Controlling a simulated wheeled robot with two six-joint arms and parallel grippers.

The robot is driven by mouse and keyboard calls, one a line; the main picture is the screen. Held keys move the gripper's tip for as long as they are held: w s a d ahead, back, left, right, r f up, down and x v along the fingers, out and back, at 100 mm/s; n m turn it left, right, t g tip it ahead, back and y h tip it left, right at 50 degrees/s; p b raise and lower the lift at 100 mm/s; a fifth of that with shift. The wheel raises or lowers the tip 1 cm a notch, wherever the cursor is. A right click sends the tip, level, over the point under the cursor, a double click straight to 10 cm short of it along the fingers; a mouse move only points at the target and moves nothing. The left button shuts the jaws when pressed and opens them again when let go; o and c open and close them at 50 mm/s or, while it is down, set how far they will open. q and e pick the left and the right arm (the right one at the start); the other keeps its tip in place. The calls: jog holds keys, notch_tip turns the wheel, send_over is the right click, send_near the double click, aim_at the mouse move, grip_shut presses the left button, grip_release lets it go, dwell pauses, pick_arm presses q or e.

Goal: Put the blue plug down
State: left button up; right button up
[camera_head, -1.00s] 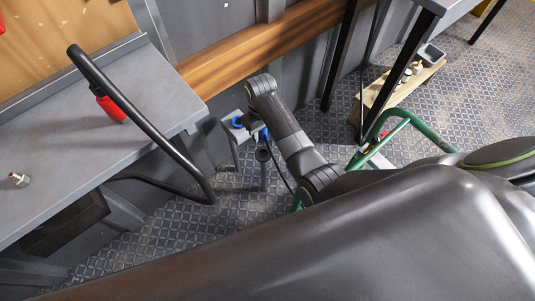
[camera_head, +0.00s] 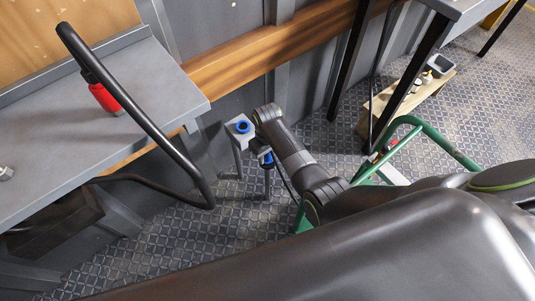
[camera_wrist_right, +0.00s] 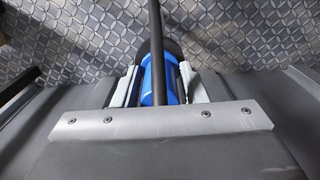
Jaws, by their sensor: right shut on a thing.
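My right gripper (camera_head: 266,160) points down at the end of the dark arm in the middle of the head view. It is shut on the blue plug (camera_head: 267,158), which is mostly hidden there. In the right wrist view the blue plug (camera_wrist_right: 153,80) sits between the two light grey fingers of the gripper (camera_wrist_right: 157,88). A dark rod crosses in front of it. My left gripper is not in view.
A grey workbench (camera_head: 150,85) with a red object (camera_head: 104,98) is at left, crossed by a black curved bar (camera_head: 130,100). A green tubular frame (camera_head: 415,121) and a low wooden shelf (camera_head: 405,100) are at right. Patterned floor (camera_head: 225,225) is clear below the gripper.

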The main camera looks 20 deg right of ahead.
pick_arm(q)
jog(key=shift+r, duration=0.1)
pick_arm(e)
jog(key=shift+f, duration=0.45)
jog(key=o, duration=1.3)
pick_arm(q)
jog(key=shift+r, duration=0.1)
pick_arm(e)
jog(key=shift+r, duration=0.15)
jog(key=shift+r, duration=0.35)
notch_tip(320, 180, up, 10)
jog(key=p, duration=0.4)
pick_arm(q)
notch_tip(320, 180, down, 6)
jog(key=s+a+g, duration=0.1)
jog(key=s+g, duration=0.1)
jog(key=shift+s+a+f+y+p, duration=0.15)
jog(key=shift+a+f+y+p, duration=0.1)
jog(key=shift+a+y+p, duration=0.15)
pick_arm(e)
jog(key=shift+r, duration=1)
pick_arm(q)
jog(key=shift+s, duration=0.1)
pick_arm(e)
jog(key=shift+f, duration=0.1)
